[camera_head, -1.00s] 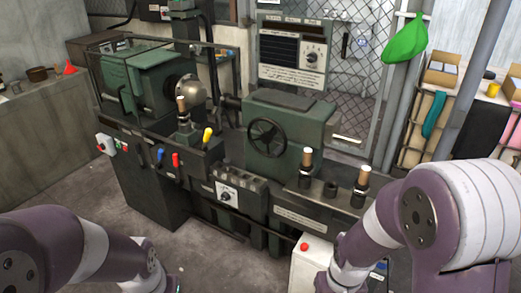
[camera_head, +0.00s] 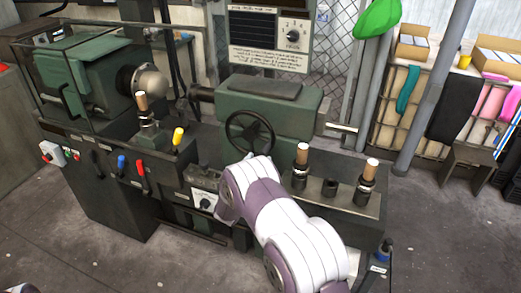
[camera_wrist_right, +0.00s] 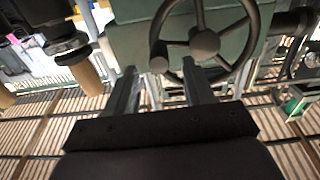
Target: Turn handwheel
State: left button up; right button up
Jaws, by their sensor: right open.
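The black handwheel (camera_head: 249,134) stands upright on the front of the green tailstock in the head view. In the right wrist view the handwheel (camera_wrist_right: 205,42) fills the top middle, with its spokes, hub and a round handle knob (camera_wrist_right: 158,64) at its rim. My right gripper (camera_wrist_right: 159,72) is open, its two fingers pointing at the lower part of the wheel. The knob appears between the fingertips; I cannot tell whether they touch. In the head view my right arm hides the gripper. My left gripper is out of view.
The green tailstock (camera_head: 270,100) carries the wheel. Upright wooden-handled tools (camera_head: 301,160) stand right of my arm. The chuck (camera_head: 148,82) and coloured levers (camera_head: 141,168) lie to the left. A stool (camera_head: 470,165) and shelf stand at the right. Open floor lies in front.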

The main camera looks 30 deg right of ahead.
aim_at(265, 150)
jog(key=x, duration=0.6)
jog(key=shift+s+r, duration=0.1)
jog(key=shift+s, duration=0.1)
jog(key=shift+w+d, duration=0.1)
jog(key=shift+w, duration=0.15)
grip_shut()
